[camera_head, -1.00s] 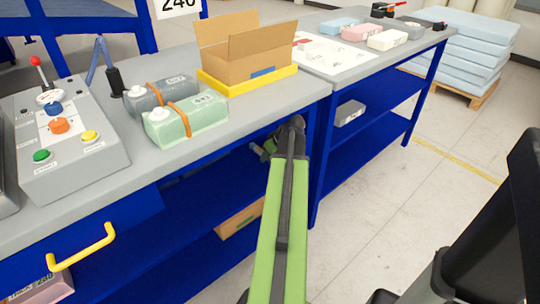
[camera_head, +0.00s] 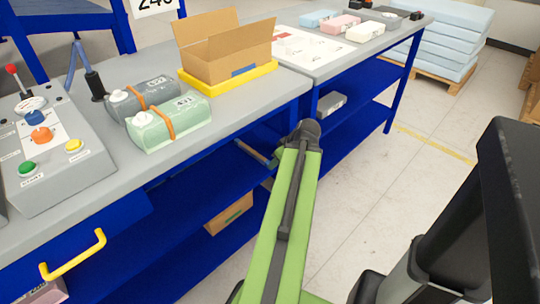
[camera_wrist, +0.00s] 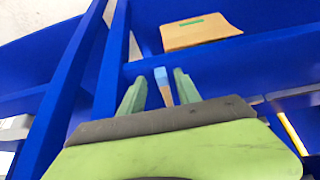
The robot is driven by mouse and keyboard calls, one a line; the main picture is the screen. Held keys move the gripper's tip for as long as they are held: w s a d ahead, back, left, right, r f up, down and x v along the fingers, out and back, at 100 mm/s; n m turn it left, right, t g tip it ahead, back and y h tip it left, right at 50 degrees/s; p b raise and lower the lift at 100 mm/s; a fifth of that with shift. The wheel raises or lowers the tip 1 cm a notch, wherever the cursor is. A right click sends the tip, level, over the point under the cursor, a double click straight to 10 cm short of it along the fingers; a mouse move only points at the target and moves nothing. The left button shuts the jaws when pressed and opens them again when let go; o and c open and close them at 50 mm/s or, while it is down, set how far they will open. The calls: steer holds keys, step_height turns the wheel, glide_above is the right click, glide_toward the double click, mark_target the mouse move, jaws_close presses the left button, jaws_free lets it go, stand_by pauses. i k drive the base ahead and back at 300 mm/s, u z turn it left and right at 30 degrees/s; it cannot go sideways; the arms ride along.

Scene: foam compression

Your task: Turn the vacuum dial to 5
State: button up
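A grey control panel (camera_head: 70,187) stands on the left end of the workbench in the head view. It has a blue knob (camera_head: 34,117), an orange knob (camera_head: 41,135), a green button (camera_head: 27,168), a yellow button (camera_head: 74,145) and a red-tipped lever (camera_head: 12,70). The labels are too small to read, so I cannot tell which knob is the vacuum dial or its setting. My gripper (camera_wrist: 158,88) shows two green fingers apart in the wrist view, beside the blue bench frame. It is away from the panel and mostly hidden behind my arm in the head view.
Green (camera_head: 170,124) and grey (camera_head: 150,92) strapped packages lie right of the panel, and a cardboard box (camera_head: 228,55) stands in a yellow tray (camera_head: 245,83). A yellow drawer handle (camera_head: 75,258) sticks out below the bench top. Floor at the right is open.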

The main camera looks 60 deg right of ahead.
mark_target(35, 117)
steer(key=k, duration=1)
